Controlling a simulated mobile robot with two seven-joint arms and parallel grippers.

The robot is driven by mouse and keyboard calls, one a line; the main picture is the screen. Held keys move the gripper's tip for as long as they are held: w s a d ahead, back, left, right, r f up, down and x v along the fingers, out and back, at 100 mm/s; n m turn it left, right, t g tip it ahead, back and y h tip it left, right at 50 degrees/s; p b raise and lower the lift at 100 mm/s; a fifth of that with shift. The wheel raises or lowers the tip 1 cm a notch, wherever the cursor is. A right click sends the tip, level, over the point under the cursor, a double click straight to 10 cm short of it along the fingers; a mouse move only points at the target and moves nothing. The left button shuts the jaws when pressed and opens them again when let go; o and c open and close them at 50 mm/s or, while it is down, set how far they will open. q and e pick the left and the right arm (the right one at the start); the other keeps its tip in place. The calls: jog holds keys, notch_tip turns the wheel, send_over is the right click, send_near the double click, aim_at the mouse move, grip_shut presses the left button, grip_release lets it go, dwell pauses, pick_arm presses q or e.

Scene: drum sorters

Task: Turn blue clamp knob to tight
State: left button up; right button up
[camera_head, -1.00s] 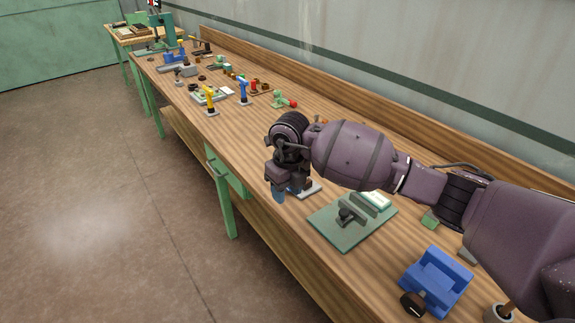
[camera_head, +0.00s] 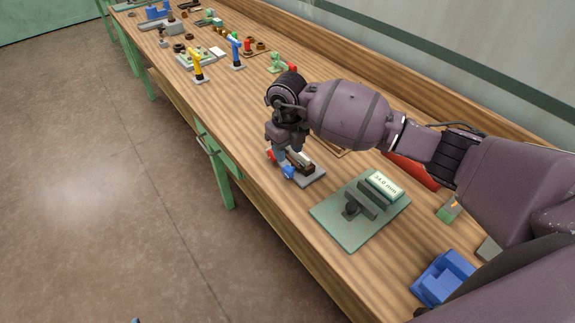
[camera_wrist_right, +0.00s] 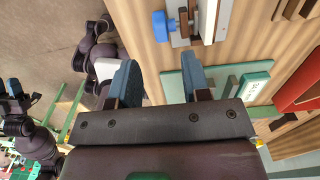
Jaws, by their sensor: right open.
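The blue clamp knob (camera_head: 288,172) sits at the front of a small clamp on a grey base plate (camera_head: 314,176), near the front edge of the bench. In the right wrist view the blue knob (camera_wrist_right: 160,26) is just beyond my fingertips, beside the grey clamp body. My right gripper (camera_head: 281,156) is above and close to the knob, partly hiding the clamp. In the wrist view its two blue-grey fingers (camera_wrist_right: 159,72) are apart with nothing between them. A small blue tip, probably my left gripper (camera_head: 136,320), shows at the bottom edge.
A green plate fixture (camera_head: 340,228) with a dark knob and a display lies right of the clamp. A blue block (camera_head: 440,278) sits nearer. A yellow-handled tool (camera_head: 197,66) and a blue-handled one (camera_head: 235,50) stand farther left. A red object (camera_head: 412,172) is behind my arm.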

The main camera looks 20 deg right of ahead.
aim_at(288, 167)
notch_tip(288, 167, down, 7)
jog(key=shift+w+f, duration=0.1)
jog(key=shift+f, duration=0.1)
dwell(0.3)
grip_shut()
